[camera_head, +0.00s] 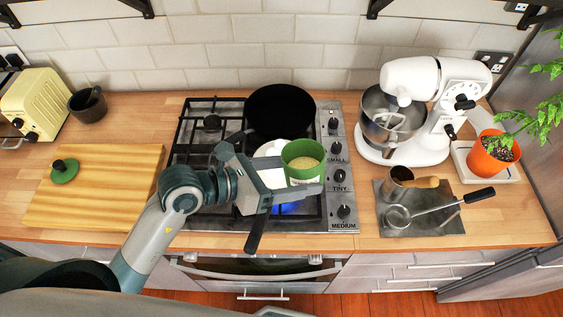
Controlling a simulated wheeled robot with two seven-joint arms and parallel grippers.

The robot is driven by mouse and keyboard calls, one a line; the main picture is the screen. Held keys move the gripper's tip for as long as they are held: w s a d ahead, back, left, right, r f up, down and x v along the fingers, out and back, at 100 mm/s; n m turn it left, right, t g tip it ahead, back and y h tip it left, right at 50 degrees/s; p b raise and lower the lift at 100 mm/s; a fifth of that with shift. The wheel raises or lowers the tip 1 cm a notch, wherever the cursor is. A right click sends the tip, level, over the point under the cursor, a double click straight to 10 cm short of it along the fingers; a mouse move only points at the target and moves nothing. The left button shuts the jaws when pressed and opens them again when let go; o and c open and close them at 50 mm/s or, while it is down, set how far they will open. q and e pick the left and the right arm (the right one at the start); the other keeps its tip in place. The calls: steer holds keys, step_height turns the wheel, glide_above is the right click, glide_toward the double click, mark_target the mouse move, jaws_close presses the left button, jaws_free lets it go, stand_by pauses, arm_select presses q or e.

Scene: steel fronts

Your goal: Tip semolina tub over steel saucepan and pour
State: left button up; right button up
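The semolina tub (304,168) is green and open at the top, with pale grainy contents inside. It is roughly upright above the front right of the hob. My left gripper (300,181) reaches in from the left and is closed around the tub's side, one finger showing along its front. Beneath and behind the gripper, a pale round vessel (272,149) shows in part, seemingly the steel saucepan. A black handle (256,232) points toward the front edge. Most of the pan is hidden by my gripper. My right gripper is not in view.
Blue flame (288,208) burns on the front burner. A black frying pan (280,110) sits at the back of the hob. A stand mixer (415,110) and a tray (435,222) with utensils stand right.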

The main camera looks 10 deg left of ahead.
arm_select(q)
steer(key=shift+r, duration=0.95)
